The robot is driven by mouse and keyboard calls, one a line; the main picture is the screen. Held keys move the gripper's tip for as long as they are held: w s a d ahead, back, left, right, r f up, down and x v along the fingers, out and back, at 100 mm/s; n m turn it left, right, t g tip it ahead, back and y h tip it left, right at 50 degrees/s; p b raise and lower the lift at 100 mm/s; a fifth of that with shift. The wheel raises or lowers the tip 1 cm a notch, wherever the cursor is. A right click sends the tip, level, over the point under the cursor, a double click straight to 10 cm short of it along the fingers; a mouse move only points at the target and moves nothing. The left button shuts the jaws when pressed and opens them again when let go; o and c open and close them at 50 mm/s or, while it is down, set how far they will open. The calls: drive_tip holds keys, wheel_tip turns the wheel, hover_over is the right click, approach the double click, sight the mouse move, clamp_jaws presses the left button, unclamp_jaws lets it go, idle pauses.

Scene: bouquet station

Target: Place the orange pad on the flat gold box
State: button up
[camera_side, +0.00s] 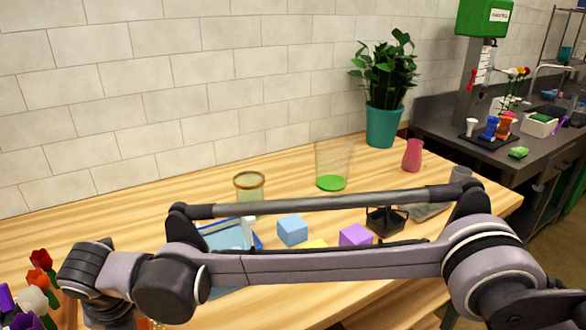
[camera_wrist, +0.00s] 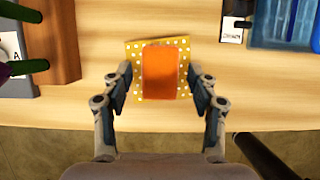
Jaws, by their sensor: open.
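In the wrist view the orange pad (camera_wrist: 160,72) lies over the middle of a flat gold box with white dots (camera_wrist: 134,58). The box shows along the pad's left, right and top sides; its lower edge shows only in part. My gripper (camera_wrist: 160,88) is open, with one finger to the left of the pad and box and one to the right. I see gaps, not a grip, between the fingers and the pad. Whether the pad rests fully on the box cannot be told from above. In the side view my arm hides most of this spot.
In the wrist view a wooden block (camera_wrist: 58,45) stands left, a blue tray (camera_wrist: 262,36) upper right, and the table's front edge runs below. In the side view a blue cube (camera_side: 292,230), purple cube (camera_side: 355,236), gold-rimmed jar (camera_side: 249,188) and clear glass (camera_side: 332,165) stand beyond my arm.

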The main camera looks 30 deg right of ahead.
drive_tip(key=v, duration=1.2)
drive_tip(key=w+d+r+m, duration=0.2)
drive_tip(key=d+m, duration=0.6)
drive_tip(key=d, duration=0.6)
drive_tip(key=w+d+r+m, duration=0.3)
drive_tip(key=d+m, duration=0.5)
drive_tip(key=d, duration=0.7)
drive_tip(key=s+d+f+m+t, duration=0.1)
drive_tip(key=s+d+f+m, duration=0.3)
drive_tip(key=s+d+m, duration=0.1)
drive_tip(key=s+d+f+m, duration=0.4)
drive_tip(key=d+m, duration=0.4)
drive_tip(key=d, duration=0.2)
drive_tip(key=s+d+f+m+t, duration=0.1)
drive_tip(key=s+d+f+m, duration=0.3)
drive_tip(key=s+d+m, duration=0.2)
drive_tip(key=shift+s+d+m+t, duration=0.25)
drive_tip(key=shift+d+m, duration=0.25)
drive_tip(key=shift+d, duration=0.5)
